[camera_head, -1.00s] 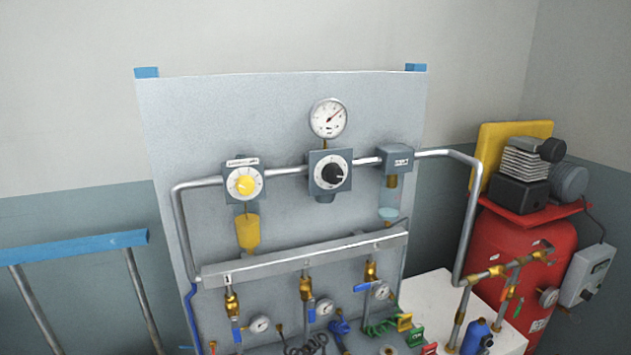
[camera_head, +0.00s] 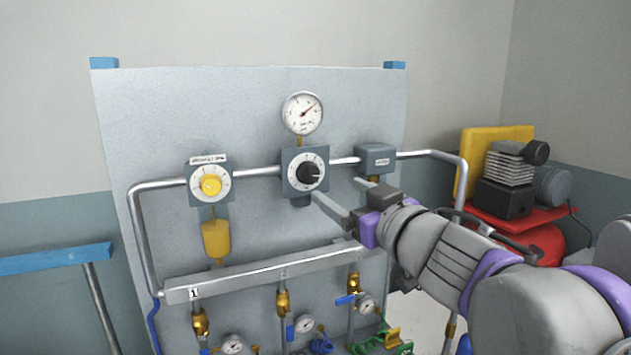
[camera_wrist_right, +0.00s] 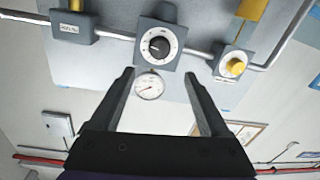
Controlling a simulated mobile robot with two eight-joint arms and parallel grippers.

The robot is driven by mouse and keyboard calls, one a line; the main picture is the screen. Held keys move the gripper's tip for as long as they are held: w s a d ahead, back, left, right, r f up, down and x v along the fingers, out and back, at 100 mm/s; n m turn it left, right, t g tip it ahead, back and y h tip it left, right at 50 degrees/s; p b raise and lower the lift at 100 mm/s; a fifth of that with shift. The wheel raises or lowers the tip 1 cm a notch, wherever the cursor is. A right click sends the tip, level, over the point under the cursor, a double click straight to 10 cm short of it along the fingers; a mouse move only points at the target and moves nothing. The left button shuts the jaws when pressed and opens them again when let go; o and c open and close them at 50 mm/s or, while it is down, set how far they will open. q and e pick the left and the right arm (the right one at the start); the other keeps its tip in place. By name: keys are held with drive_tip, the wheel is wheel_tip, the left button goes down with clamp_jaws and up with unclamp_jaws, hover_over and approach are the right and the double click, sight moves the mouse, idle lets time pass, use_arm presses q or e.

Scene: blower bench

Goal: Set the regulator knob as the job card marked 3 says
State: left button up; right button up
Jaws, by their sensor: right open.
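The black regulator knob (camera_head: 311,174) sits on a white round dial on a grey square block, below a round gauge (camera_head: 303,113). Its white mark points roughly to the right in the head view. In the wrist view, which is upside down, the knob (camera_wrist_right: 158,47) lies beyond the fingertips. My right gripper (camera_head: 335,187) is open and empty, just right of and below the knob, apart from it. In the wrist view the open jaws (camera_wrist_right: 159,73) stand either side of the gauge (camera_wrist_right: 149,86). No card marked 3 can be made out. My left gripper is not in view.
A yellow knob (camera_head: 211,185) on a similar dial is to the left. A grey box (camera_head: 375,160) sits right of the regulator on the silver pipe. A bar (camera_head: 250,272) with brass fittings runs below. A red compressor (camera_head: 535,235) stands to the right.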

sight(311, 173)
drive_tip(key=p+x, duration=0.1)
drive_tip(key=x, duration=0.9)
drive_tip(key=shift+w, duration=0.15)
clamp_jaws()
